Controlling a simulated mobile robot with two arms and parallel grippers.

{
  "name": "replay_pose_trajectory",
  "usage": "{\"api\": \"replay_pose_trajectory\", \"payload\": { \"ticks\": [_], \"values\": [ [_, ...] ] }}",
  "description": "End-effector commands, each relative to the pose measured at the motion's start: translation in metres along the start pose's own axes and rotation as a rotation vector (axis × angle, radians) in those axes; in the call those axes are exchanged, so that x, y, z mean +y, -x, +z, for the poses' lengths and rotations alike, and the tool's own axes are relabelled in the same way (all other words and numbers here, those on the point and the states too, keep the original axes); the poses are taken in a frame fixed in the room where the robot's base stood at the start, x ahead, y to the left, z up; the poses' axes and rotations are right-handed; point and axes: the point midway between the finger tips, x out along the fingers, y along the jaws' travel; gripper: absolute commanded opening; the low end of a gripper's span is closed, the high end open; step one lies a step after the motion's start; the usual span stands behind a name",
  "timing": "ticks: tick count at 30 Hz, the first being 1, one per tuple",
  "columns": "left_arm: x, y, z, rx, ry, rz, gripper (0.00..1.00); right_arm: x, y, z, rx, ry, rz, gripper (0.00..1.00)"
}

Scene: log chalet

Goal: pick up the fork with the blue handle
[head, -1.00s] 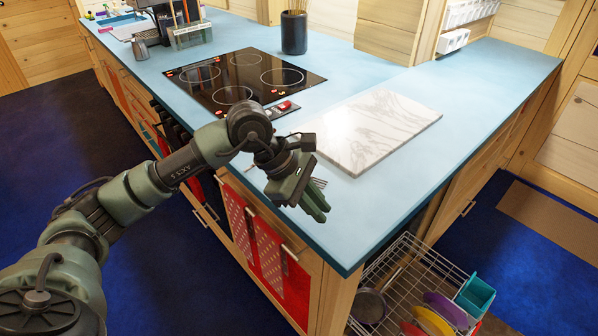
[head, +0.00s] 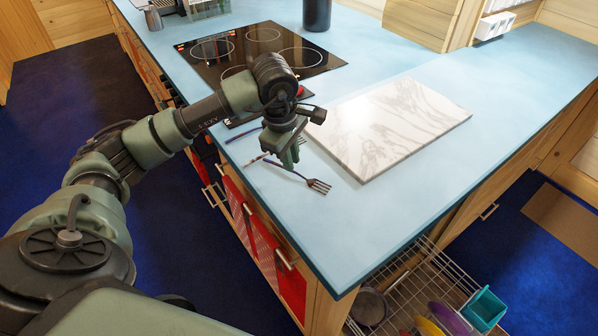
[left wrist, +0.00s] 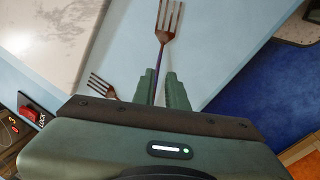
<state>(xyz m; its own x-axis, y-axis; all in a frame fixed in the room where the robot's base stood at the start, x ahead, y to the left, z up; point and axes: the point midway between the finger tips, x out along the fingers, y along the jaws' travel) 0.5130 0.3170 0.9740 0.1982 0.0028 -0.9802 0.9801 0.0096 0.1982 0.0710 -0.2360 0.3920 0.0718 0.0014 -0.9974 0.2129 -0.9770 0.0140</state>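A fork (head: 318,186) with a metal head lies on the blue counter, tines toward the lower right. In the left wrist view this fork (left wrist: 167,22) has a bluish-purple handle running down between my fingers. My left gripper (head: 291,160) points down over the handle. Its fingers (left wrist: 161,80) are apart, one on each side of the handle; I cannot tell whether they touch it. A second fork (left wrist: 102,87) lies to the left in the wrist view, its handle hidden. Behind my gripper in the head view are a dark bluish handle (head: 241,133) and a reddish-brown one (head: 257,159). My right gripper is out of view.
A white marble board (head: 392,128) lies right of the forks. A black cooktop (head: 250,55) and a dark canister (head: 317,14) are behind. The counter's front edge is close to the fork. A wire dish rack (head: 400,290) sits below the counter.

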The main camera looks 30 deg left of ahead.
Motion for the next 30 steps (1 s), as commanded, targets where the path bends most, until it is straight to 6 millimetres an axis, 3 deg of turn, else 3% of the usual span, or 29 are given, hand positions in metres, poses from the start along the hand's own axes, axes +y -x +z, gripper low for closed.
{"api": "replay_pose_trajectory", "payload": {
  "ticks": [5, 9, 16, 18, 30],
  "values": [
    [0.0, -0.026, 0.003, -0.002, 0.001, -0.005, 0.13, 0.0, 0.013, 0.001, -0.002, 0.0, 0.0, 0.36],
    [0.001, -0.038, 0.002, -0.001, 0.001, -0.002, 0.13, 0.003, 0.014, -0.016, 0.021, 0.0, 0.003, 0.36],
    [0.001, -0.039, 0.002, -0.001, 0.0, 0.0, 0.13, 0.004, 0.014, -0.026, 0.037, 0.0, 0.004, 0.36],
    [0.001, -0.039, 0.002, -0.001, 0.0, 0.0, 0.0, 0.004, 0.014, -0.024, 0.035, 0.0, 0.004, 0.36],
    [0.002, -0.037, 0.002, -0.001, 0.001, 0.001, 0.0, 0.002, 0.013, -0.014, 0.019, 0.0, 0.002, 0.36]
  ]
}}
